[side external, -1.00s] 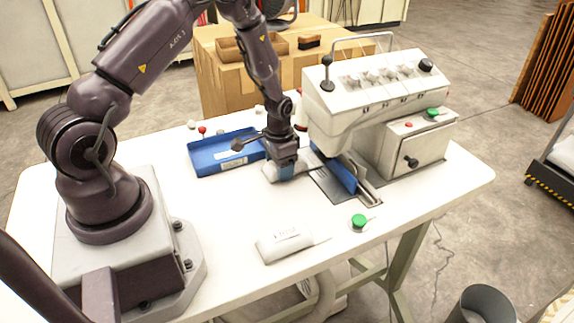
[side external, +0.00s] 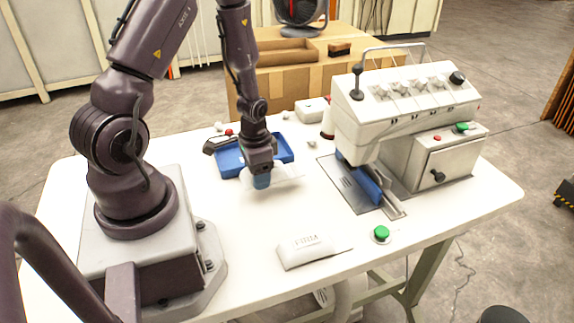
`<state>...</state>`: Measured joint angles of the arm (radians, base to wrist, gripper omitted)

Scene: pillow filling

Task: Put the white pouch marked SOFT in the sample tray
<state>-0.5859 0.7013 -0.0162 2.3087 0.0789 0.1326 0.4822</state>
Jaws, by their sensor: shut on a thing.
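My gripper (side external: 262,181) is shut on a white pouch (side external: 286,175), which sticks out to either side of the blue fingertips. Its marking cannot be read here. The pouch is just in front of the blue tray (side external: 228,173), near its front right edge, seemingly a little above the table. The arm and gripper hide part of the tray's interior and front wall. A second white pouch (side external: 306,250) with dark lettering, too small to read surely, lies flat on the table near the front edge.
The white sewing machine (side external: 395,120) stands on the right with a blue part (side external: 366,186) below its head. A green button (side external: 381,233) sits near the front edge. A cardboard box (side external: 300,80) stands behind the table. The white table is clear between tray and front pouch.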

